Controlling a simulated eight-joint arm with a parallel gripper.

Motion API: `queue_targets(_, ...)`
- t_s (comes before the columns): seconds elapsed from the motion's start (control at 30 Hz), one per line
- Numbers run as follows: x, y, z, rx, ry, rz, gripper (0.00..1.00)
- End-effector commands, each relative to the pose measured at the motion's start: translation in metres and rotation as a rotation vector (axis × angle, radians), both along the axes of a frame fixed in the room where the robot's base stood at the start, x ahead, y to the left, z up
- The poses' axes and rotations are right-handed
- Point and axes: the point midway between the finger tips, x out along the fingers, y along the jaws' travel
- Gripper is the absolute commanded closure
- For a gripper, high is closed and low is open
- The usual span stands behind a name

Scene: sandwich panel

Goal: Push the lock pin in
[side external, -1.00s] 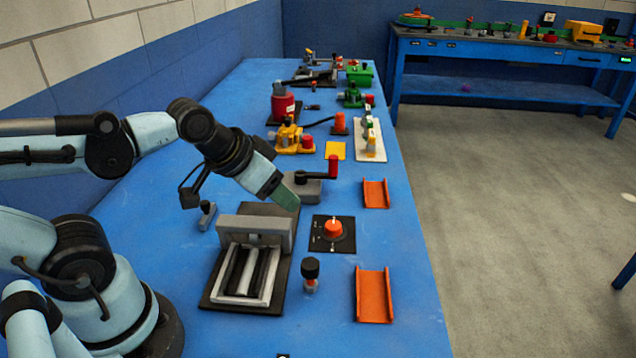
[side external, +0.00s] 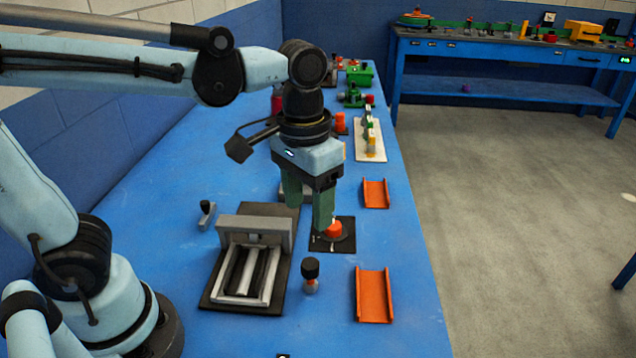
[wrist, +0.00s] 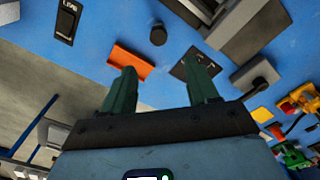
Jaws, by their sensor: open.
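A black-capped pin (side external: 310,272) stands upright on the blue table, right of the grey sliding fixture (side external: 248,232); I take it to be the lock pin. Its round black cap also shows in the wrist view (wrist: 158,35), beyond and between my fingertips. How far the pin stands out is too small to tell. My gripper (side external: 308,208) points down with green fingers apart and nothing between them. It is behind the pin in the side view, close to the red dial (side external: 333,231), which it partly covers. In the wrist view, my gripper (wrist: 160,76) is also open.
Orange channel trays lie at the right, one near (side external: 373,295) and one farther back (side external: 375,194). The table is clear between the pin and the near tray.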

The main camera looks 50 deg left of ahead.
Motion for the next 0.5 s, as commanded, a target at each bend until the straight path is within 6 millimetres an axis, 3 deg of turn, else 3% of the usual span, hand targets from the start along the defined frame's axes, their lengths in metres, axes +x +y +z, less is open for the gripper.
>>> queue_targets(0.23,0.0,-0.003,-0.01,0.007,0.024,0.001,0.41)
queue_targets(0.5,0.0,-0.003,-0.045,0.006,0.022,0.0,0.41)
